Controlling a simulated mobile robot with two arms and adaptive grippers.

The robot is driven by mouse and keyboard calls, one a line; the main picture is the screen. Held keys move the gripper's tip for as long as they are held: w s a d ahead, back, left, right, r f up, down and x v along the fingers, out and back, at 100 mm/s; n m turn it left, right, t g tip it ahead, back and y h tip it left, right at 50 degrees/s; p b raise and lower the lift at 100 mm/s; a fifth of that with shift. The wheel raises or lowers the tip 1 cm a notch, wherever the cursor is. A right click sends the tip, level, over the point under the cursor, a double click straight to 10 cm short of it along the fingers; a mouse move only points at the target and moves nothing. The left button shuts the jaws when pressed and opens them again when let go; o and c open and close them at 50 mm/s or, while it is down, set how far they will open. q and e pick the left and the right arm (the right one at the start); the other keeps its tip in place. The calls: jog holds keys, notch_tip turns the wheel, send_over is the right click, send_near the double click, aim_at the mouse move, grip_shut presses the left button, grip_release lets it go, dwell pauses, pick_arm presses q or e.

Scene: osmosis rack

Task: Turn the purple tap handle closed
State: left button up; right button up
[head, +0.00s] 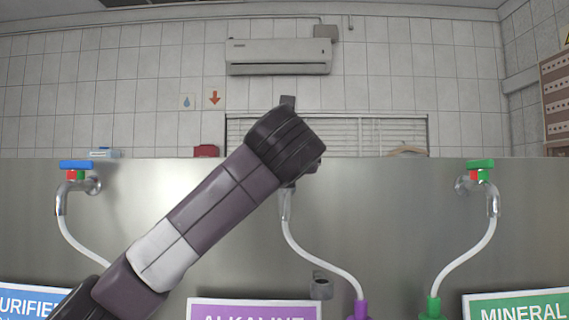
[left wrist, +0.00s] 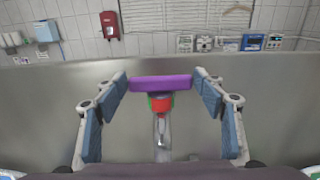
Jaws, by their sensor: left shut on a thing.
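The purple tap handle (left wrist: 161,83) lies crosswise between the fingers of my left gripper (left wrist: 160,80) in the left wrist view. The blue-padded fingertips are at its two ends, and I take the gripper as shut on it. Below the handle is a red band with a bit of green (left wrist: 160,104), above the metal spout (left wrist: 161,134). In the head view my left arm's wrist (head: 285,142) covers the handle. Only the lower spout (head: 285,203) and its white hose (head: 318,260) show there. My right gripper is not in view.
A blue-handled tap (head: 76,165) is at left and a green-handled tap (head: 480,164) at right on the steel panel (head: 380,200). Signs for purified, alkaline (head: 254,312) and mineral stand along the bottom. A red box (left wrist: 110,24) hangs on the tiled wall behind.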

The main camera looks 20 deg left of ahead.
pick_arm(q)
jog(key=o, duration=1.2)
jog(key=shift+c, duration=0.2)
jog(key=v, duration=1.2)
